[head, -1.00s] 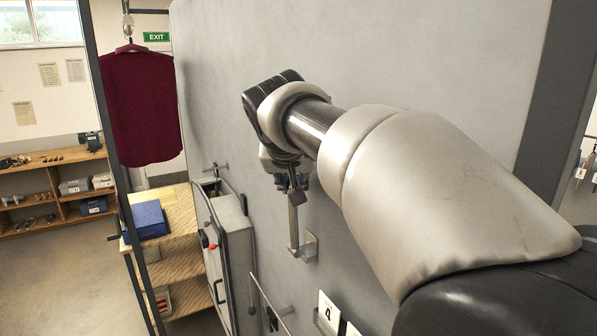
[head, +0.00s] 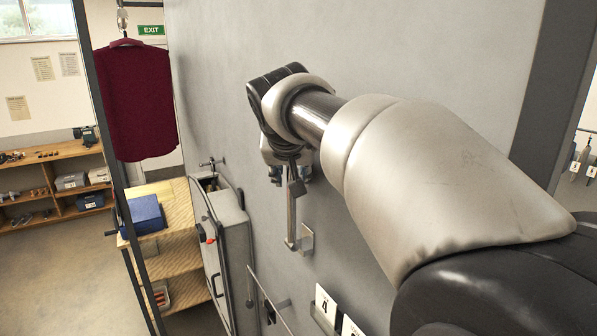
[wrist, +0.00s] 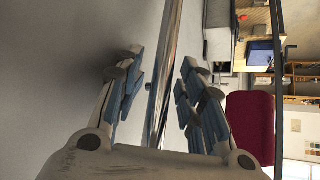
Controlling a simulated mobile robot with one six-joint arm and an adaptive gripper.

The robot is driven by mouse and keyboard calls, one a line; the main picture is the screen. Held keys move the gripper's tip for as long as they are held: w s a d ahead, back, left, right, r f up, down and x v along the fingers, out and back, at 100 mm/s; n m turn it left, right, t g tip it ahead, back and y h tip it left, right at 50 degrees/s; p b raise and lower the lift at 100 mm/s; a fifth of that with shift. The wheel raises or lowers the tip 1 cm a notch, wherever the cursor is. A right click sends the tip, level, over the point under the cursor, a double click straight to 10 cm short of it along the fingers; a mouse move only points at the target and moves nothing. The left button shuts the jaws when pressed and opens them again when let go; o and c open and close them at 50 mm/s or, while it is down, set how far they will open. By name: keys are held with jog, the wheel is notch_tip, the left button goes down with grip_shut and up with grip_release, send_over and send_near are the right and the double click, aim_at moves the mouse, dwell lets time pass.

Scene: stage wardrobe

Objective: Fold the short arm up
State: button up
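A thin metal bar (head: 291,218), which looks like the short arm, stands out along the grey wall, with a small bracket (head: 306,240) at its lower end. In the wrist view the shiny bar (wrist: 164,85) runs between the fingers of my gripper (wrist: 160,88). The fingers stand apart on both sides of it, with a gap visible on each side. In the head view my gripper (head: 287,172) is at the upper part of the bar, mostly hidden behind my wrist. The bar's upper end is hidden there.
The grey wall (head: 400,60) runs close beside my arm. A grey cabinet (head: 237,265), a wooden shelf unit (head: 170,205) with a blue box (head: 146,215), and numbered cards (head: 326,302) stand below.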

jog(key=v, duration=0.8)
